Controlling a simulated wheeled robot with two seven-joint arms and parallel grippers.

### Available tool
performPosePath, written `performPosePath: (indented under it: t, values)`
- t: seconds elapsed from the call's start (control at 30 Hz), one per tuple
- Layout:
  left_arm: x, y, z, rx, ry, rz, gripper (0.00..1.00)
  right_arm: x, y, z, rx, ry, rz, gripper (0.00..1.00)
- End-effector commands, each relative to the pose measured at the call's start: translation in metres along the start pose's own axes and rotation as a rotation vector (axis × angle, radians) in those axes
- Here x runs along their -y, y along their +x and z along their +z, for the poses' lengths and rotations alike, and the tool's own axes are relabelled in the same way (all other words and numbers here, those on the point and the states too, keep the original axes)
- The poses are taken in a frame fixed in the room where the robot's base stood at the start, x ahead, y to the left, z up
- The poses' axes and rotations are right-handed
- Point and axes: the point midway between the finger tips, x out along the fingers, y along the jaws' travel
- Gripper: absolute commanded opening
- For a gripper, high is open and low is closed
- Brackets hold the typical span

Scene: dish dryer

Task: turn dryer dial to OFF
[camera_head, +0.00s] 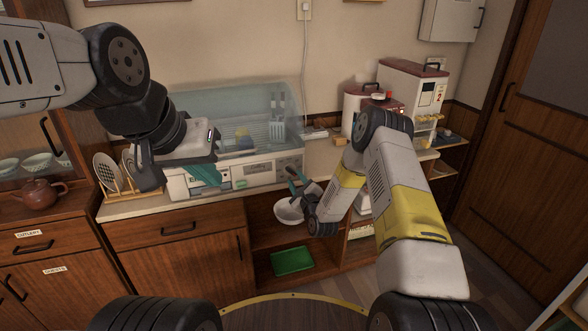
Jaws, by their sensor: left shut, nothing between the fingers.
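The dish dryer (262,178) is a white box with a clear bluish lid, standing on the counter with dishes and utensils inside. Its front panel carries small controls, but I cannot make out the dial or its setting. My left gripper (207,176) is in front of the left part of that panel, shut and empty, with teal fingers; it hides part of the panel. I cannot tell whether it touches the dryer.
A plate rack (117,181) stands left of the dryer. A rice dispenser (414,88) and a red-lidded container (360,97) stand on the right. A teapot (40,192) sits far left.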

Motion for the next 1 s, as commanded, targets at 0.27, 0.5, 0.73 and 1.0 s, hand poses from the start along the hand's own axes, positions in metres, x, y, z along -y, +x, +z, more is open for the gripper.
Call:
performPosePath:
  t: [0.27,0.5,0.73,1.0]
  values:
    - [0.000,0.000,0.000,0.000,0.000,0.000,0.00,0.000,0.031,0.001,0.001,-0.002,0.000,0.35]
    - [0.000,0.000,0.000,0.000,0.000,0.000,0.00,0.000,0.034,0.000,-0.001,-0.002,0.001,0.35]
    - [0.000,0.000,0.000,0.000,0.000,0.000,0.00,0.000,0.034,0.000,-0.001,-0.002,0.000,0.01]
    - [0.000,0.000,0.000,0.000,0.000,0.000,0.00,0.001,0.034,0.000,-0.001,-0.005,0.000,0.00]
